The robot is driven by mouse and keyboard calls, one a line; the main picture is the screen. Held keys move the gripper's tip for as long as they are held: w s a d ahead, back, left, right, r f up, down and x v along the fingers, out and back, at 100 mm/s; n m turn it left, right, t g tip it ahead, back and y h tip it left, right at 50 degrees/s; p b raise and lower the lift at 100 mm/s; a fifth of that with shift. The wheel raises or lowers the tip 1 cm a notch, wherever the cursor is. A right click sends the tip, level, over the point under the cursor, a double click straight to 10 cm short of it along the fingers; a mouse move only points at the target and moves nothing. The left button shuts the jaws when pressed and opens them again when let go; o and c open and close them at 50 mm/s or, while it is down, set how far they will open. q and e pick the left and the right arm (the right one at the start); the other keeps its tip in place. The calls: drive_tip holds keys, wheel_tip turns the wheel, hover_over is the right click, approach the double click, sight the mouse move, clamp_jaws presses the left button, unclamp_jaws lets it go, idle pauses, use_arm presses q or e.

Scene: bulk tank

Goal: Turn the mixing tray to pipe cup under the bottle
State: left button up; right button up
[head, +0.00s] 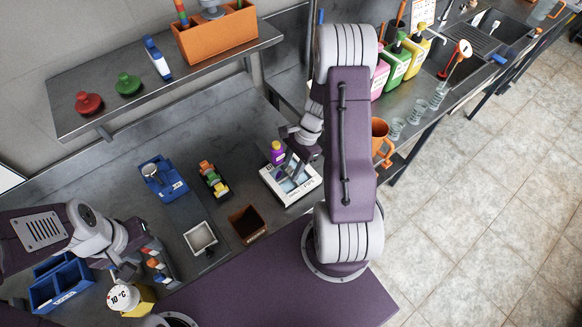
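A white tray (268,185) with bluish compartments, which looks like the mixing tray, sits on the grey bench left of my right arm. A small purple bottle with a yellow cap (277,152) stands upright just behind it. My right gripper (288,168) reaches down over the tray beside the bottle; its fingertips are small and dark, and I cannot tell whether they touch the tray or are parted. A pipe cup cannot be made out. My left gripper (124,271) hangs at the lower left, apart from the tray, above a white round dial (123,297); its fingers are unclear.
Nearby on the bench are a brown open box (247,224), a small white-rimmed tray (201,238), a rack of coloured pieces (213,180) and blue bins (163,178). A shelf (70,121) overhangs the back. An orange mug (380,138) stands right of my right arm.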

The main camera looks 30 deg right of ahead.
drive_tip(key=shift+w, duration=0.1)
clamp_jaws()
idle(1.2)
